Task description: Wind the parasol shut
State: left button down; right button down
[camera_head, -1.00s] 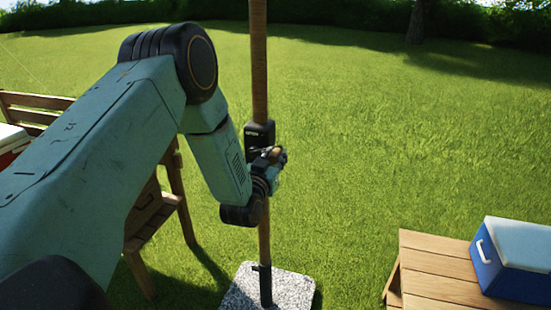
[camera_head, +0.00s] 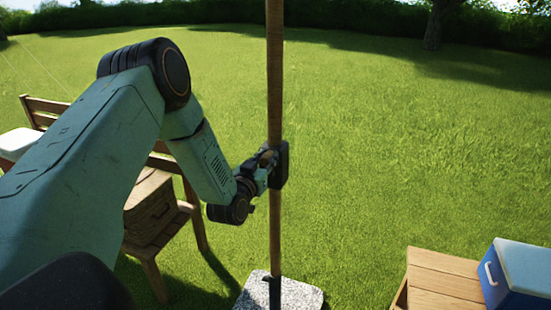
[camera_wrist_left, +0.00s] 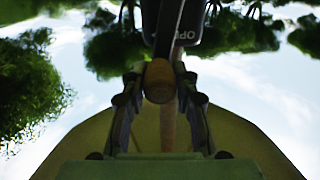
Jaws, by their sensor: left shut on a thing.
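The wooden parasol pole (camera_head: 274,90) stands upright in the middle of the head view. A black crank housing (camera_head: 281,165) is fixed on it, and in the left wrist view the housing (camera_wrist_left: 190,25) carries partly hidden lettering. My left gripper (camera_head: 266,164) is at the housing, just left of the pole. In the left wrist view its fingers are shut on the round wooden crank knob (camera_wrist_left: 159,80). A broad yellowish shape (camera_wrist_left: 235,145) behind the fingers looks like the parasol canopy, partly hidden. The canopy is outside the head view. My right gripper is not in view.
The pole stands in a speckled stone base (camera_head: 300,295) on the grass. A wooden table (camera_head: 440,280) with a blue cooler (camera_head: 515,272) is at lower right. Open lawn lies behind.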

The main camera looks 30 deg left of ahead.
pick_arm(q)
jog(key=s+a+f+b, duration=0.2)
jog(key=a+f, duration=0.4)
jog(key=a, duration=0.3)
notch_tip(320, 180, down, 8)
jog(key=b, duration=0.8)
jog(key=shift+w+d+f+b, duration=0.95)
jog(key=shift+d+f+b, duration=0.85)
jog(key=shift+d, duration=2.45)
jog(key=w+d+r+p, duration=0.1)
jog(key=d+r+p, duration=0.1)
jog(key=d+r, duration=0.4)
jog(key=shift+w+d, duration=0.25)
jog(key=shift+d, duration=0.05)
